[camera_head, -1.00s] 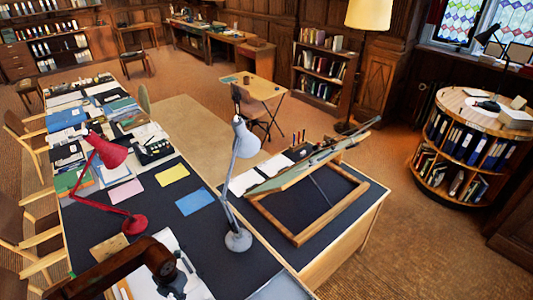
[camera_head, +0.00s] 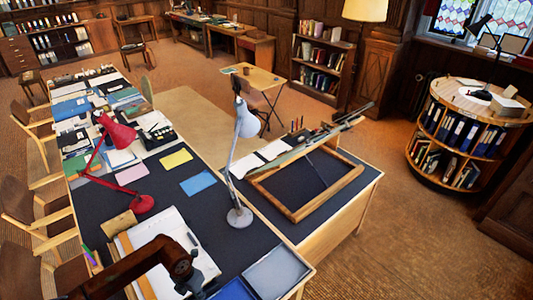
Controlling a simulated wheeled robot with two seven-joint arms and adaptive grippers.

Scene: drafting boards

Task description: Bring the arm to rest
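My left arm comes in low at the left as a dark brown link over the near end of the long desk (camera_head: 225,255). Its bent end is above a pad of white paper (camera_head: 155,232). Its gripper is low there, dark and mostly hidden by the arm and frame edge, so I cannot tell whether it is open, shut or holding anything. My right arm and gripper are not in view. The drafting board (camera_head: 322,139) shows almost edge-on, sloping up to the right above its open wooden frame (camera_head: 330,198) on the right desk.
A grey lamp (camera_head: 239,217) and a red lamp (camera_head: 141,203) stand near my arm. A blue sheet (camera_head: 198,182) and a yellow sheet (camera_head: 175,158) lie beyond. A grey panel (camera_head: 276,272) is at the near edge. A round bookcase (camera_head: 462,130) stands right; floor before it is clear.

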